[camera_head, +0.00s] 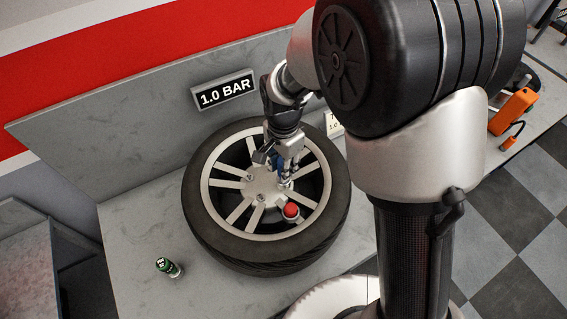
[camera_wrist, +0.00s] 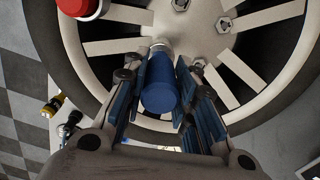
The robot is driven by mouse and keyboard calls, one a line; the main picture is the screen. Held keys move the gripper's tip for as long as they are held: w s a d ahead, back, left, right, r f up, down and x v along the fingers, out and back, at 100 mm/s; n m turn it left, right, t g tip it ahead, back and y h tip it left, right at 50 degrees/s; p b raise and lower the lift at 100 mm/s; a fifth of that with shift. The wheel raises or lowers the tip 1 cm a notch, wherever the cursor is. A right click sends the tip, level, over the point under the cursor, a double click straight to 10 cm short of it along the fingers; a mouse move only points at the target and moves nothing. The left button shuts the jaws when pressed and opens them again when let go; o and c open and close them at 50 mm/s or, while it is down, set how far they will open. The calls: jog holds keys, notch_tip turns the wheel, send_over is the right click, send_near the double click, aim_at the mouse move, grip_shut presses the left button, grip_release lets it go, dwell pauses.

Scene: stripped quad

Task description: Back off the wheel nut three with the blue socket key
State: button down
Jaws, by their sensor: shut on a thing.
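The wheel (camera_head: 200,225) lies flat on the grey bench, its silver spokes and hub facing up. My gripper (camera_head: 284,168) is over the right part of the hub, pointing down. In the wrist view my gripper (camera_wrist: 160,100) is shut on the blue socket key (camera_wrist: 160,85), which stands between the blue-padded fingers. The key's metal lower end (camera_wrist: 158,47) reaches the hub at a nut position; whether it is seated on the nut is hidden. Other wheel nuts show on the hub, one at the top (camera_wrist: 181,5) and one beside it (camera_wrist: 223,24).
A red-topped object (camera_head: 291,210) sits on the wheel near its lower right spokes. A "1.0 BAR" sign (camera_head: 225,90) is at the back. An orange device (camera_head: 512,111) lies at the right.

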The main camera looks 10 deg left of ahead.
jog(key=shift+f+b, duration=0.55)
jog(key=shift+f, duration=0.3)
jog(key=shift+n, duration=1.1)
jog(key=shift+n, duration=2.3)
